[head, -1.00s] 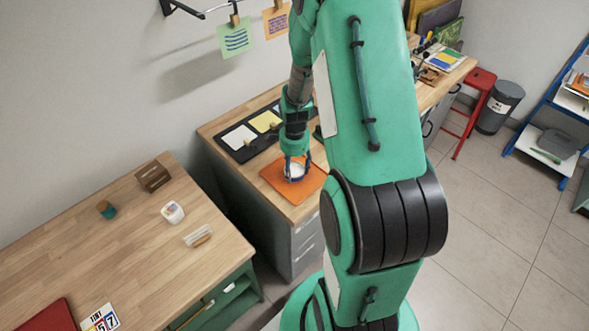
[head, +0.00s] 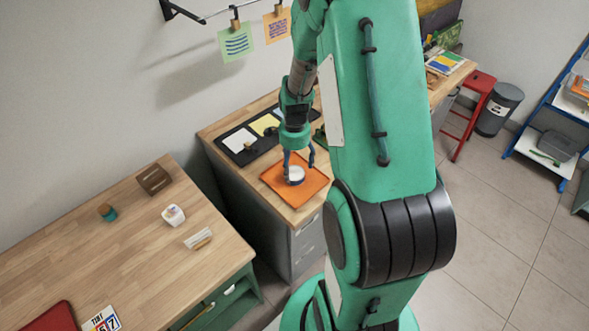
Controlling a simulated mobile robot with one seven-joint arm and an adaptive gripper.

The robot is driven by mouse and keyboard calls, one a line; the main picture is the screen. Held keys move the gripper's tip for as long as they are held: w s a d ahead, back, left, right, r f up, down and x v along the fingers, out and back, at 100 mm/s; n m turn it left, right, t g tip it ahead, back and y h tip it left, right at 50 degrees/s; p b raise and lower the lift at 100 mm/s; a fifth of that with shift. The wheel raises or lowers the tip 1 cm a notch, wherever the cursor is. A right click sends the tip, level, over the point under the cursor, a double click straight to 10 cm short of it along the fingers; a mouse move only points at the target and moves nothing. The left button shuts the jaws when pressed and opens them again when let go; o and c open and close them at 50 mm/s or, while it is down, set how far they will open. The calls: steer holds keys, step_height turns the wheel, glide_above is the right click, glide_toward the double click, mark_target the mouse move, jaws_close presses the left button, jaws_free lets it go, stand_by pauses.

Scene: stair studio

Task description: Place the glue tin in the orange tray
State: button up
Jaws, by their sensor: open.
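The orange tray (head: 310,187) lies on the wooden top of the grey drawer cabinet. A small round tin with a white top (head: 296,175), which looks like the glue tin, stands on the tray. My gripper (head: 299,163) is just above the tin, pointing down. Its blue fingers are spread apart and the tin shows below them, not held.
A black board with white and yellow cards (head: 240,139) lies behind the tray. The wooden bench (head: 95,235) at left holds a teal jar (head: 107,212), a brown block (head: 154,180), a white container (head: 173,215) and a small rack (head: 198,239). A gap separates bench and cabinet.

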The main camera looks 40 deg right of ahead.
mark_target(294, 173)
step_height(294, 173, up, 8)
steer(key=p, duration=0.1)
steer(key=shift+f, duration=0.25)
stand_by(0.5)
steer(key=s+a+r+n+t, duration=0.25)
steer(key=a+r+n, duration=0.65)
steer(key=a+r, duration=0.8)
steer(key=s+a+r+n+t, duration=0.3)
steer(key=s+a+r+n, duration=0.8)
steer(key=s, duration=0.3)
steer(key=shift+a+r, duration=0.5)
steer(key=shift+r, duration=0.1)
steer(key=shift+s, duration=0.1)
